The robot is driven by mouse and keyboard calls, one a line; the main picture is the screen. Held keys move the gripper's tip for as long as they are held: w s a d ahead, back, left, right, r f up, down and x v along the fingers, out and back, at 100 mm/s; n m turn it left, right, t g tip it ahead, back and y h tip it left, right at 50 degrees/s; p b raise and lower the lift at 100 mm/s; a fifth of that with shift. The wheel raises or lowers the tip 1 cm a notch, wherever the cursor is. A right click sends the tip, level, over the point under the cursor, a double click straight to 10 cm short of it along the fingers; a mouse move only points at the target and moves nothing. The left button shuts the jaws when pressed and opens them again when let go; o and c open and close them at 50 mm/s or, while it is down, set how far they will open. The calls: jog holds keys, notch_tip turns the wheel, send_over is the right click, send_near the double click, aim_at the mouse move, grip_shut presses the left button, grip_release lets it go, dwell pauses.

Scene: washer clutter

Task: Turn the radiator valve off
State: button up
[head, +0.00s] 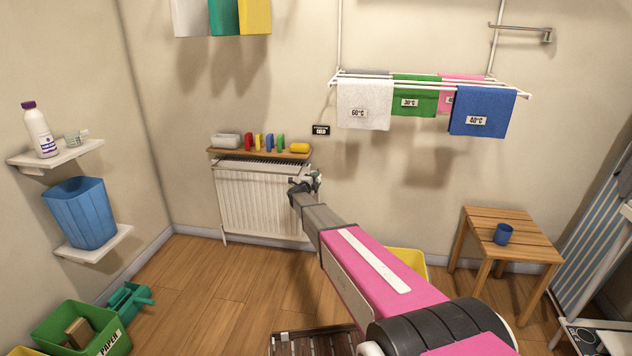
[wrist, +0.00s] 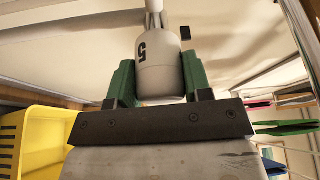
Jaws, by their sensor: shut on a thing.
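The white radiator (head: 258,203) stands against the back wall below a wooden shelf. Its white valve head (wrist: 161,60), marked with a dark number 5, fills the space between the fingers in the wrist view. The 5 is left of the middle of the visible face. My gripper (wrist: 158,85) is shut on the valve head, one green finger on each side. In the head view my gripper (head: 305,182) is at the radiator's upper right corner and mostly hides the valve.
The shelf (head: 262,153) above the radiator carries several small coloured items. A yellow basket (head: 408,262) stands under my arm and shows at left in the wrist view (wrist: 38,140). A drying rack with cloths (head: 416,103) hangs higher right. A wooden stool (head: 508,240) stands further right.

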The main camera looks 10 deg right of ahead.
jog(key=shift+m+g+y, duration=0.4)
jog(key=shift+m, duration=1)
jog(key=o, duration=0.9)
